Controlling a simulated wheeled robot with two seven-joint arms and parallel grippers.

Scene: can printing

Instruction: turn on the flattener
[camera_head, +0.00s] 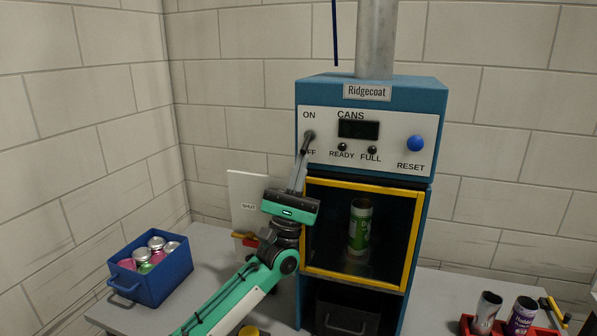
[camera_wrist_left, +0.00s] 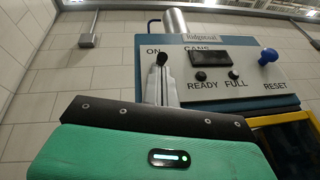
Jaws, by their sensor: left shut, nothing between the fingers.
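The flattener (camera_head: 440,110) is a blue machine labelled Ridgecoat with a white control panel (camera_head: 400,130). Its black ON/OFF switch (camera_head: 309,136) sits at the panel's left and shows in the left wrist view (camera_wrist_left: 161,60). My left gripper (camera_head: 305,152) is shut and empty, its fingertips at the switch, touching it or very close; I cannot tell which. In the left wrist view the shut fingers (camera_wrist_left: 161,78) point up at the switch. The display (camera_head: 358,129) is dark, and the READY and FULL lamps look unlit. A green can (camera_head: 360,228) stands upright inside the yellow-framed opening (camera_head: 310,240). My right gripper is not in view.
A blue crate (camera_head: 165,287) with several cans stands on the table (camera_head: 105,312) at left. A red tray (camera_head: 465,326) with cans is at right. A blue RESET knob (camera_head: 416,143) is on the panel's right. A white panel marked SHUT (camera_head: 243,190) stands left of the machine.

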